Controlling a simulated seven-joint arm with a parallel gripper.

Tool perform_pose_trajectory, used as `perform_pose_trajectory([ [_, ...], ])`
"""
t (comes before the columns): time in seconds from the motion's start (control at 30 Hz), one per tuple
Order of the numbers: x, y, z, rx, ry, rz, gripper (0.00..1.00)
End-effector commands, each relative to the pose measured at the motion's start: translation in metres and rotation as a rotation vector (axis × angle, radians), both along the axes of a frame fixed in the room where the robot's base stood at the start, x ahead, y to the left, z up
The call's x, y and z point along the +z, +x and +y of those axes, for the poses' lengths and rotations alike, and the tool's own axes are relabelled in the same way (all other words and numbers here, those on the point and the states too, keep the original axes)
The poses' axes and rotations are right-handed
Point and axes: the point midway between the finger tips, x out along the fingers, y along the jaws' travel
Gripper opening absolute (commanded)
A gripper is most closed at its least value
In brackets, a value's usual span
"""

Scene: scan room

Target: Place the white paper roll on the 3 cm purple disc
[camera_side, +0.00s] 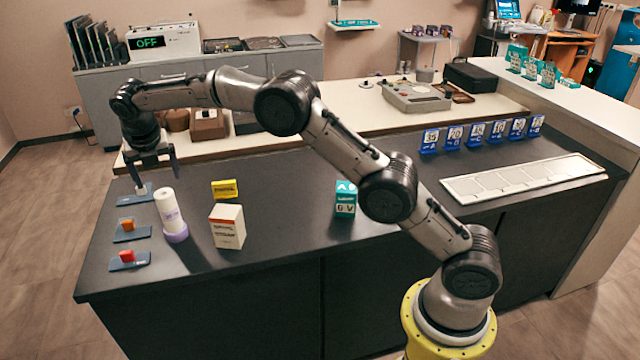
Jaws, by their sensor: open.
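The white paper roll (168,208) stands near the left end of the dark counter. A purple disc (176,236) shows at its foot and is wider than the roll. The roll appears to rest on the disc, with its lower end hiding the disc's middle. My gripper (156,178) is open, with its fingers pointing down. I cannot tell the exact gap between the fingers and the roll.
A white-and-red box (227,227), a yellow box (225,189) and a teal box (345,199) stand to the right. The counter between the boxes is clear.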

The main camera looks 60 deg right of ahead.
Motion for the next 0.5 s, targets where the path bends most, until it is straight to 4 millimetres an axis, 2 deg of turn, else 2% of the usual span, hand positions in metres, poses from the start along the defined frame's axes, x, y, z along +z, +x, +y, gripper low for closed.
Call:
perform_pose_trajectory([
  [0.17,0.039,-0.026,-0.01,-0.164,0.077,-0.051,0.89],
  [0.3,0.083,-0.073,-0.024,-0.419,0.2,-0.114,0.89],
  [0.5,0.128,-0.154,-0.041,-0.808,0.387,-0.195,0.89],
])
